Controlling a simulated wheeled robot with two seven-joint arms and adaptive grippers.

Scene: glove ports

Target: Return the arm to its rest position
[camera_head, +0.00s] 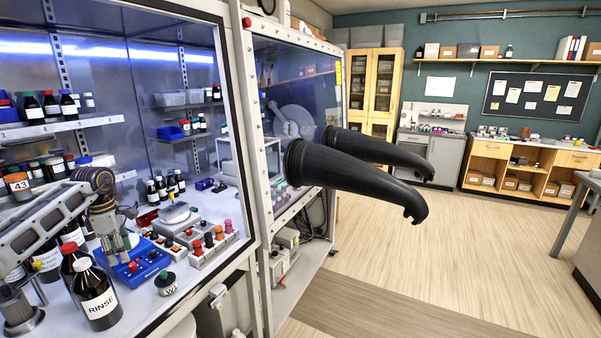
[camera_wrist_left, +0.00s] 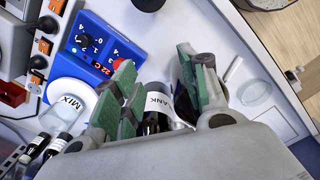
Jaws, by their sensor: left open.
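My left arm comes in from the left in the head view, with its gripper (camera_head: 117,243) pointing down over the bench inside the open-fronted cabinet. In the left wrist view its green-padded fingers (camera_wrist_left: 160,88) are spread apart. A dark bottle with a white label ending in "ANK" (camera_wrist_left: 158,103) shows between and beyond the fingers. I cannot tell its distance from them. The blue device with dials and a red display (camera_wrist_left: 92,45) lies just beyond the fingers; it also shows below the gripper in the head view (camera_head: 145,268). My right gripper is not in view.
A brown bottle labelled RINSE (camera_head: 98,300) stands near the front left, close to the gripper. Two black gloves (camera_head: 355,178) stick out from the neighbouring cabinet. The wooden floor (camera_head: 450,255) is clear.

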